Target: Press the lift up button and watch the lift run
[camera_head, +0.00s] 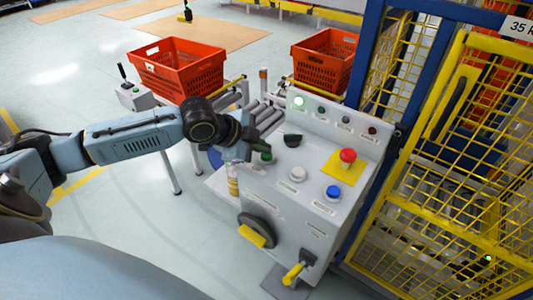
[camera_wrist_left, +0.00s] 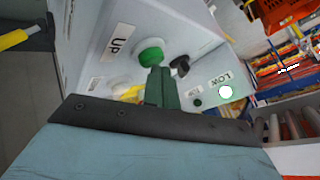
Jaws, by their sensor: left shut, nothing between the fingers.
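The lift control panel (camera_head: 315,160) is a light grey box with a sloped top. The green button (camera_head: 266,158) is at its left; in the left wrist view the green button (camera_wrist_left: 150,56) is beside a label reading UP (camera_wrist_left: 119,42). My left gripper (camera_head: 257,148) is shut and empty, its fingers right at the green button. In the left wrist view the fingertips (camera_wrist_left: 159,72) overlap the button's lower edge; I cannot tell whether they touch it. A lit lamp (camera_head: 299,102) on the panel shows by a LOW label in the wrist view. My right gripper is out of view.
The panel also has a black knob (camera_head: 292,140), white button (camera_head: 297,174), blue button (camera_head: 333,192) and red mushroom button (camera_head: 347,155). A yellow mesh cage (camera_head: 430,215) stands close at the right. Orange totes (camera_head: 178,66) sit on roller conveyors behind.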

